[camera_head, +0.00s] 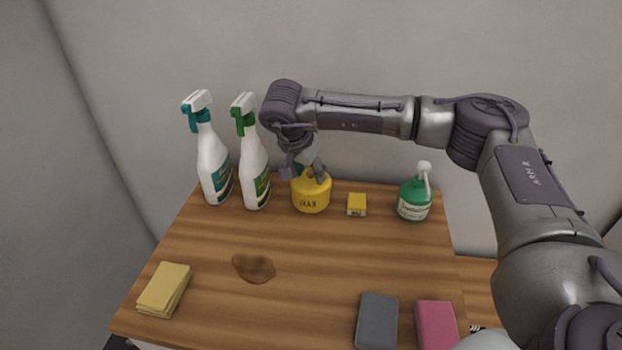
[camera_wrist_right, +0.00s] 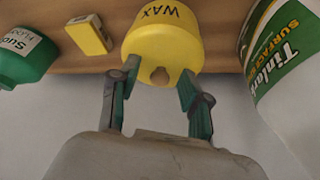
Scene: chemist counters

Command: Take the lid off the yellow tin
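The yellow tin (camera_head: 311,199), marked WAX, stands upright near the back of the wooden counter. My right gripper (camera_head: 307,175) points down at its top. In the right wrist view the tin (camera_wrist_right: 165,38) lies between and just beyond the spread fingertips of my right gripper (camera_wrist_right: 158,75). A small brownish knob-like shape (camera_wrist_right: 160,76) shows at the tin's top between the fingers, with gaps on both sides. The lid's seam cannot be made out, and I cannot tell whether a fingertip touches the rim. My left gripper is out of view.
Two spray bottles (camera_head: 214,168) (camera_head: 256,175) stand left of the tin. A small yellow box (camera_head: 357,204) and a green bottle (camera_head: 414,202) stand right.

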